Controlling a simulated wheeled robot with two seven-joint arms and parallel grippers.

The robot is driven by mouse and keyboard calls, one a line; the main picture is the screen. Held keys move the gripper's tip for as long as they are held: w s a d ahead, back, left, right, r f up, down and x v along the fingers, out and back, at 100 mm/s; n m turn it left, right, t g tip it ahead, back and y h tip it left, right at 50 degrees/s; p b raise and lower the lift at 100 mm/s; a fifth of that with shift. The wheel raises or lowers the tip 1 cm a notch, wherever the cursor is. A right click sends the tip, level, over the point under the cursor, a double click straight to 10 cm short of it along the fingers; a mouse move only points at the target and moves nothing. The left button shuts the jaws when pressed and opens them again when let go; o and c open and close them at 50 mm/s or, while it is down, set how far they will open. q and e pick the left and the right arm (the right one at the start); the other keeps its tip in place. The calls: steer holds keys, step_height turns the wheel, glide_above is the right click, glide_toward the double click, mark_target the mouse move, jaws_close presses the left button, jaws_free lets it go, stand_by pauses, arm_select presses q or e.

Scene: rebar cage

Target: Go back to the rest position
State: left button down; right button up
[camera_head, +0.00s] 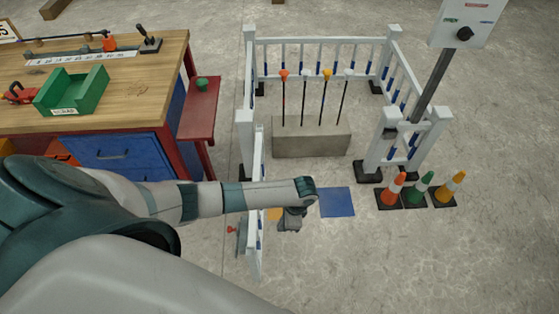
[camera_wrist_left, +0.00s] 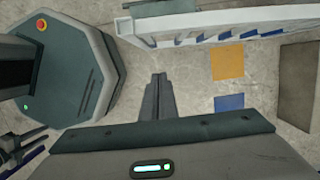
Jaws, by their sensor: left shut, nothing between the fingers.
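My left arm reaches in from the left in the head view, with the left gripper (camera_head: 291,222) hanging down past the wrist over the concrete floor. In the left wrist view its two fingers (camera_wrist_left: 158,98) are together with nothing between them. It is beside the white fence panel, close to a blue floor square (camera_head: 337,202) and a partly hidden orange square (camera_head: 274,214). My right gripper is not in the head view. A dark jaw-like part at the lower left of the left wrist view may be it, but its state is unclear.
A white fence (camera_head: 320,41) surrounds a concrete block (camera_head: 311,141) with several upright rods. A sign post (camera_head: 430,88) and three cones (camera_head: 420,189) stand right. A workbench (camera_head: 130,85) with a green bin (camera_head: 72,92) is left. The floor at lower right is clear.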

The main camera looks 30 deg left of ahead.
arm_select(q)
steer(key=shift+w+r, duration=0.1)
steer(key=shift+r, duration=0.4)
steer(key=shift+d, duration=0.1)
